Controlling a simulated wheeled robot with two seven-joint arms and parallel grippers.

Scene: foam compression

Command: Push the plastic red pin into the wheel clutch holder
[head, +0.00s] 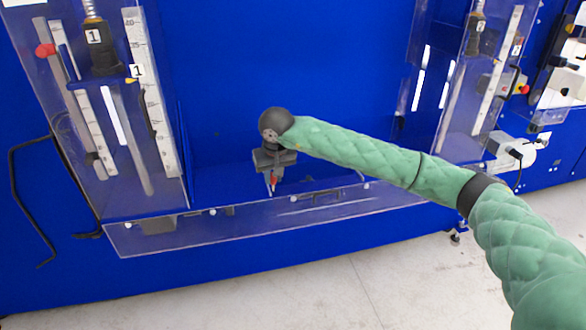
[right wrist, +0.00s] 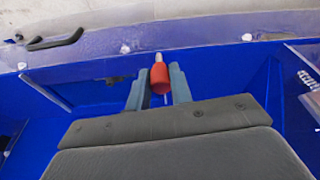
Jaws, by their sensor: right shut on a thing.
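My right gripper (head: 272,182) hangs in front of the blue panel at the middle of the head view, pointing down. It is shut on the red pin (right wrist: 159,76), which shows between its two grey-blue fingers (right wrist: 157,88) in the right wrist view. The pin has a red body and a pale tip that points away from the palm. In the head view only a small red bit of it shows below the gripper. I cannot tell for sure which part is the wheel clutch holder. My left gripper is not in view.
A clear plastic ledge (head: 240,222) with small white fasteners runs along the panel's lower edge. Clear cases with rulers stand at the left (head: 147,95) and right (head: 490,85). A bent black rod (head: 14,195) is at the far left. The pale floor (head: 340,285) is open.

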